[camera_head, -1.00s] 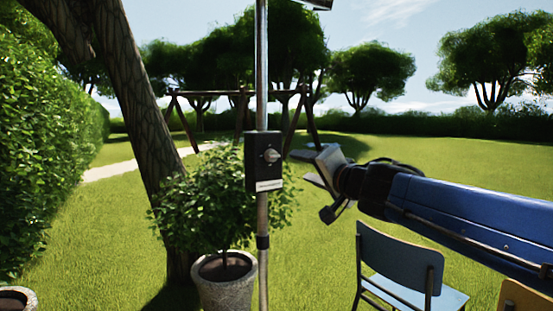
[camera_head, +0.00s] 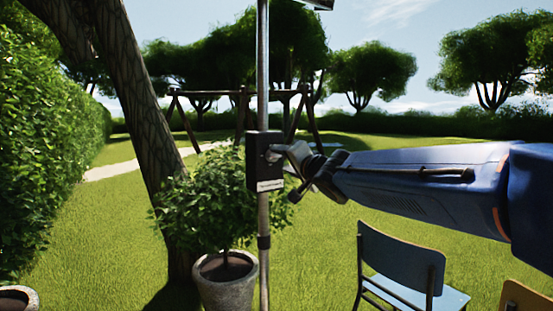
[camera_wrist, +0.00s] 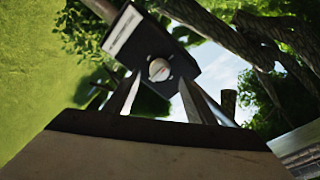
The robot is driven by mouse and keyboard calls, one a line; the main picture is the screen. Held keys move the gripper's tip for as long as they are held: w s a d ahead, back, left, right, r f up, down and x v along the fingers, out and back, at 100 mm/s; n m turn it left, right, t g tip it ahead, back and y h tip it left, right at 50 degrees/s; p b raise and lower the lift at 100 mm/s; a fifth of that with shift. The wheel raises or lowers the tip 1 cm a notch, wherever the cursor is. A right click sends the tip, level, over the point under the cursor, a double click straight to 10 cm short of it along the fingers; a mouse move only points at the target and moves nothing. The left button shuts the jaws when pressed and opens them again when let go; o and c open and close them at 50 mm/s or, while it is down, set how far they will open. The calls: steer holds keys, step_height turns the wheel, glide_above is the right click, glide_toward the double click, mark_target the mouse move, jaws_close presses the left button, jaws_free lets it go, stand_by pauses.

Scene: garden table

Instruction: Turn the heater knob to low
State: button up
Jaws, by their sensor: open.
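The heater's black control box (camera_head: 264,174) is fixed to an upright metal pole (camera_head: 263,215), with a white label at its lower end. Its round silver knob (camera_wrist: 159,69) shows in the wrist view on the box face (camera_wrist: 177,42); in the head view my gripper mostly covers it. My gripper (camera_head: 284,152) is right at the box's right side in the head view. In the wrist view its two fingers (camera_wrist: 160,88) are apart, with the knob between and just beyond their tips. I cannot tell whether they touch it.
A potted bush (camera_head: 224,283) stands behind and left of the pole, near a leaning tree trunk (camera_head: 140,110). A blue chair (camera_head: 396,262) stands at the lower right, below my arm. Open lawn lies behind.

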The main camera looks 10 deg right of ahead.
mark_target(275, 157)
steer(key=shift+x, duration=2.45)
steer(key=c, duration=1)
